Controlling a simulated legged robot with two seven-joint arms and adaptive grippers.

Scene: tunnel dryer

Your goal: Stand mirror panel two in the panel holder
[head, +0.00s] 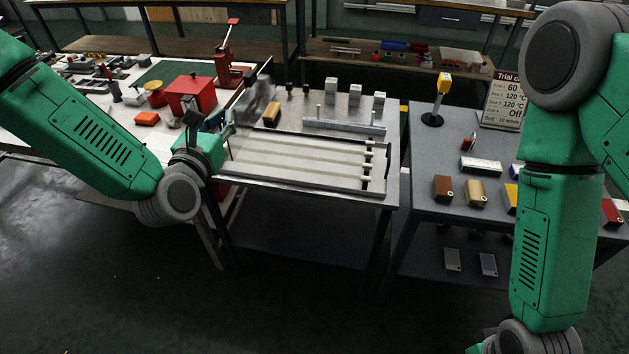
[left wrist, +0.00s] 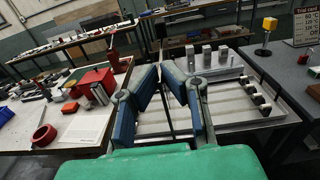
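My left gripper (head: 232,127) is above the left edge of the middle table. In the left wrist view its two blue-grey fingers (left wrist: 163,72) converge on a thin dark strip, which looks like a panel seen nearly edge-on. In the head view a blurred, mirror-like grey panel (head: 262,97) rises from the fingertips, tilted. The label on it cannot be read. A pale ribbed rack (head: 300,162) with black notched pieces along its right side lies on the table; a low grey rail (head: 345,127) stands behind it. I cannot tell which is the panel holder.
Several pale blocks (head: 355,95) stand behind the rail, and a brown block (head: 271,114) lies to their left. The left table holds a red bin (head: 190,95) and tools. The right table holds coloured blocks, a yellow-topped stand (head: 443,85) and a sign (head: 507,100).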

